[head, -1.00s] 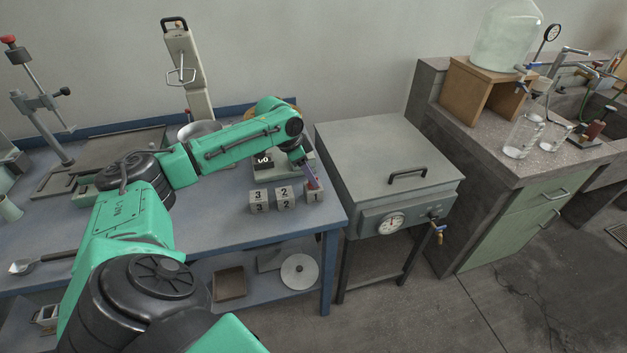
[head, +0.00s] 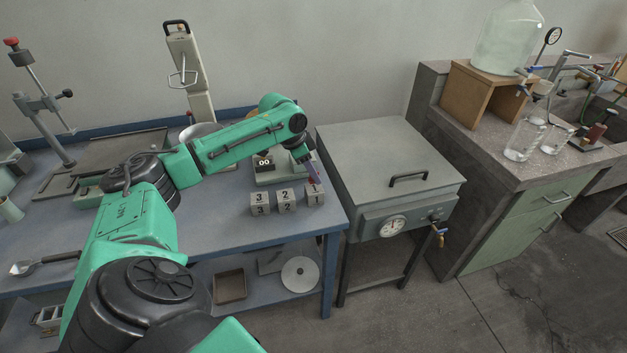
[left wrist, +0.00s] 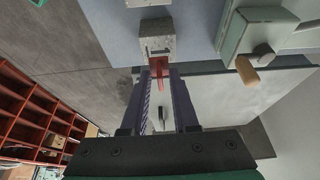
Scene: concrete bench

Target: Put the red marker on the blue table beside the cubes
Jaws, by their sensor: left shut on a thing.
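The grey numbered cubes (head: 285,203) stand in a row near the right end of the blue table (head: 215,232). My left gripper (head: 314,173) is over the rightmost cube, marked 1. In the left wrist view, my left gripper (left wrist: 163,72) is shut on the red marker (left wrist: 162,70), whose red part shows between the fingertips. The cube (left wrist: 158,46) lies just past the marker; I cannot tell whether they touch. In the head view the marker is small and mostly hidden by the fingers. My right gripper is not in view.
A grey lidded oven (head: 385,165) on legs stands right of the blue table, across a narrow gap. The table front, left of the cubes, is clear.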

